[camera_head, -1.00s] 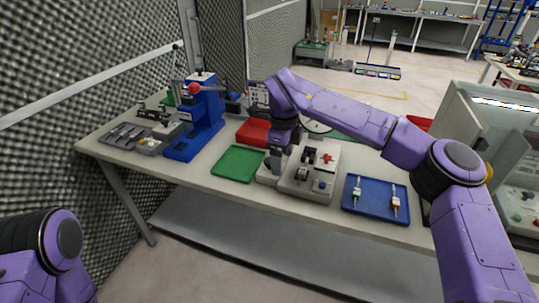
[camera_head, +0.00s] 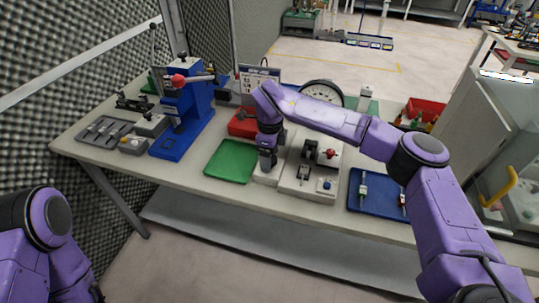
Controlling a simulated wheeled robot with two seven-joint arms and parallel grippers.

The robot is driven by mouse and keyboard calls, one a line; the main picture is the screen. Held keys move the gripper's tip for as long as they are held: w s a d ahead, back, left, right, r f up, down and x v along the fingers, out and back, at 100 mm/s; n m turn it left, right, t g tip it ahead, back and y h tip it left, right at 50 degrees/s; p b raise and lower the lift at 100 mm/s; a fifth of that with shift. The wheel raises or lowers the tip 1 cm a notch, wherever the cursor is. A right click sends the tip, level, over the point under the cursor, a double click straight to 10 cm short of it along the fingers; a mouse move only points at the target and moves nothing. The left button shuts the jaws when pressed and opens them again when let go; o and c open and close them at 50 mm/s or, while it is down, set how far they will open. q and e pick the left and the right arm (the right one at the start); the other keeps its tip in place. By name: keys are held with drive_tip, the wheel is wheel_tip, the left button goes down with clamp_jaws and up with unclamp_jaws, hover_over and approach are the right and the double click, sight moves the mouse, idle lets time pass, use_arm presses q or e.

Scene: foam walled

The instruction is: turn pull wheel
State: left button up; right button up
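No part is clearly recognisable as the pull wheel. A white and grey device (camera_head: 310,180) on the table carries a red knob (camera_head: 328,154), a black upright part and a blue button (camera_head: 326,184). A blue press (camera_head: 183,118) to the left has a lever with a red ball (camera_head: 178,81). My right gripper (camera_head: 268,163) points down at the left side of the white device, close to the green tray's right edge. Its fingers are dark and small, so their opening and any contact are unclear. My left arm is at the lower left, its gripper out of view.
A green tray (camera_head: 228,164) lies left of the white device. A blue tray (camera_head: 376,206) with small parts lies right. A glass-sided cabinet (camera_head: 504,150) stands at right.

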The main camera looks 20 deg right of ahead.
drive_tip(key=shift+w+f, duration=0.25)
drive_tip(key=shift+f, duration=0.65)
drive_tip(key=shift+s+r, duration=0.1)
drive_tip(key=shift+s, duration=0.15)
drive_tip(key=shift+c, duration=0.2)
drive_tip(key=shift+w, duration=0.1)
drive_tip(key=c, duration=1)
drive_tip(key=shift+m, duration=0.3)
